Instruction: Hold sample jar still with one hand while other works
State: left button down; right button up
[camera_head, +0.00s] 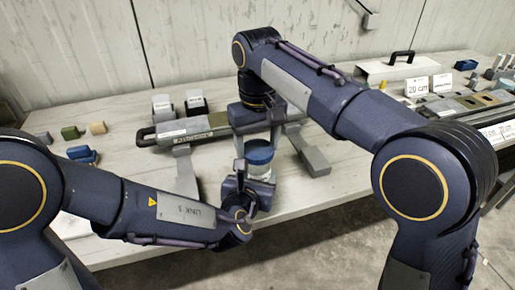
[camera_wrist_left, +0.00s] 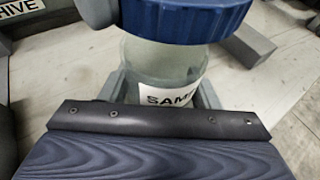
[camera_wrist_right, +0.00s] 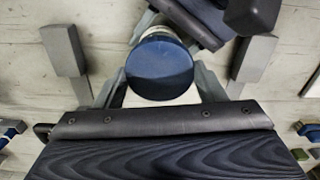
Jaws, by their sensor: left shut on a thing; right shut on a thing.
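The sample jar (camera_head: 261,170) is clear glass with a white label, and stands upright just over the table's front part. Its blue lid (camera_head: 260,152) is at its top; I cannot tell whether it is seated or slightly raised. In the left wrist view the jar's label (camera_wrist_left: 168,97) shows between the fingers, under the lid (camera_wrist_left: 185,18). My right gripper (camera_head: 258,140) comes from above and is shut on the lid, whose round top (camera_wrist_right: 160,66) fills the space between its fingers in the right wrist view.
A long core tray with a label (camera_head: 185,128) lies behind the jar. Grey blocks (camera_head: 316,160) stand on either side. Small coloured blocks (camera_head: 70,132) lie at the left. A white case with a black handle (camera_head: 398,66) and more trays fill the right.

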jog(key=shift+r, duration=1.15)
pick_arm(q)
jog(key=shift+c, duration=2)
grip_release()
